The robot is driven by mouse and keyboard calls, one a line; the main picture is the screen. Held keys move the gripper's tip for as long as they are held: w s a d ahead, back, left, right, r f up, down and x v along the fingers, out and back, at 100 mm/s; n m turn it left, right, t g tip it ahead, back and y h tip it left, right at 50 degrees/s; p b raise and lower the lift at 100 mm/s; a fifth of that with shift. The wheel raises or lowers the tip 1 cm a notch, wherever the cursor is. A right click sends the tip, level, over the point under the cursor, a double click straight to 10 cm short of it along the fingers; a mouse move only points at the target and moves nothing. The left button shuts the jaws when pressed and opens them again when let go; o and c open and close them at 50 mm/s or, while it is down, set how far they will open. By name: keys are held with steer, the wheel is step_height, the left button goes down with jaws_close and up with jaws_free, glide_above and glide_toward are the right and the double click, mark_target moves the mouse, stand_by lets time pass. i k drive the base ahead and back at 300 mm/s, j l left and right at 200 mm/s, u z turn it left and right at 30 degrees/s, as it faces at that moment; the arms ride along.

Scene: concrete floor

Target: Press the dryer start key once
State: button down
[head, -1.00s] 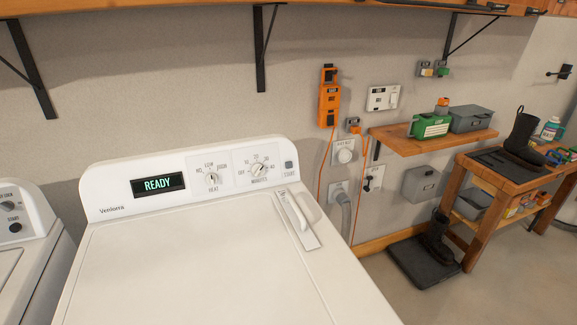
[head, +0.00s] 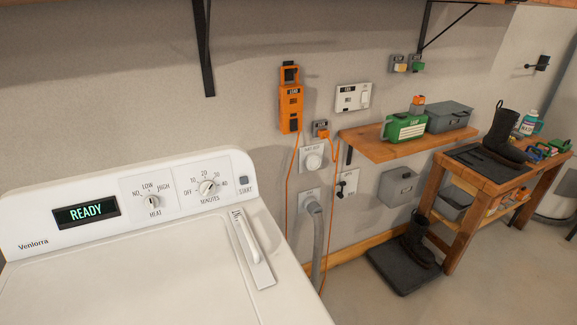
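The white dryer (head: 130,270) fills the lower left of the head view. Its display (head: 86,212) reads READY. The start key (head: 243,181) is a small dark square at the right end of the control panel, with small lettering below it. Left of it are the minutes knob (head: 208,187) and the heat knob (head: 152,202). A light handle-like piece (head: 250,245) lies on the right side of the dryer top. My gripper is not in view, and nothing touches the key.
An orange unit (head: 290,105) with cords hangs on the wall right of the dryer. A wooden shelf (head: 380,150) holds a green box and a grey case. A wooden bench (head: 462,195) with a boot stands at right.

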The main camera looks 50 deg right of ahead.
mark_target(243, 179)
steer(key=l+z, duration=0.2)
steer(key=l, duration=0.2)
steer(key=i+l+z, duration=0.1)
steer(key=l+z, duration=0.15)
steer(key=l, duration=0.15)
steer(key=i+l+z, duration=0.2)
steer(key=l, duration=0.25)
steer(key=i+l, duration=0.25)
steer(key=l, duration=0.25)
